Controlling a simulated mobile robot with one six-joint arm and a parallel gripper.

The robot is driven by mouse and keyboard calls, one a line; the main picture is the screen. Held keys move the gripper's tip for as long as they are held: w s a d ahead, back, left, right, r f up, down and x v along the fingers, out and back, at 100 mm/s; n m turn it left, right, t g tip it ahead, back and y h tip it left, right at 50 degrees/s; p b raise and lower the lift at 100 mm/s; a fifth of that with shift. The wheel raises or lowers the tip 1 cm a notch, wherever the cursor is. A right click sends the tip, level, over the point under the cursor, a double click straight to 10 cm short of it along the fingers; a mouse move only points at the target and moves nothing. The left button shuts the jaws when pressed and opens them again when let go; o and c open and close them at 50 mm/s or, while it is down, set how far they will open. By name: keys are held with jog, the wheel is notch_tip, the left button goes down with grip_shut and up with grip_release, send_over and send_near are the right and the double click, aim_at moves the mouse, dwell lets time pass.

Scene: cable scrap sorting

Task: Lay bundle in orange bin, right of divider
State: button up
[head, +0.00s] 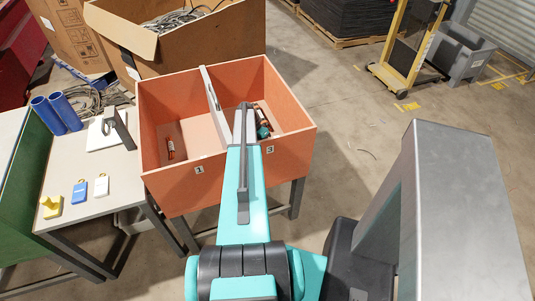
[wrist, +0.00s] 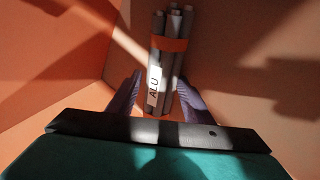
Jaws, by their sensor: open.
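The bundle (wrist: 175,60) is a set of grey cable lengths with an orange band and a white "ALU" label. In the wrist view it lies inside orange walls, between the spread fingers of my gripper (wrist: 159,78). The fingers are open on either side of its near part, with a gap visible. The orange bin (head: 180,192) has a pale divider (head: 213,96). In the head view my arm reaches into the compartment right of the divider, marked 3. My arm hides most of the gripper there, and I cannot make out the bundle clearly.
A small red item (head: 170,149) lies in the left compartment, marked 1. A table (head: 122,173) on the left holds blue rolls (head: 66,111) and several small coloured tags. A cardboard box (head: 190,48) with cable scrap stands behind the bin.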

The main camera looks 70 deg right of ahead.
jog(key=b+v, duration=0.2)
jog(key=v, duration=0.5)
jog(key=shift+r, duration=0.25)
jog(key=shift+w, duration=0.1)
dwell(0.5)
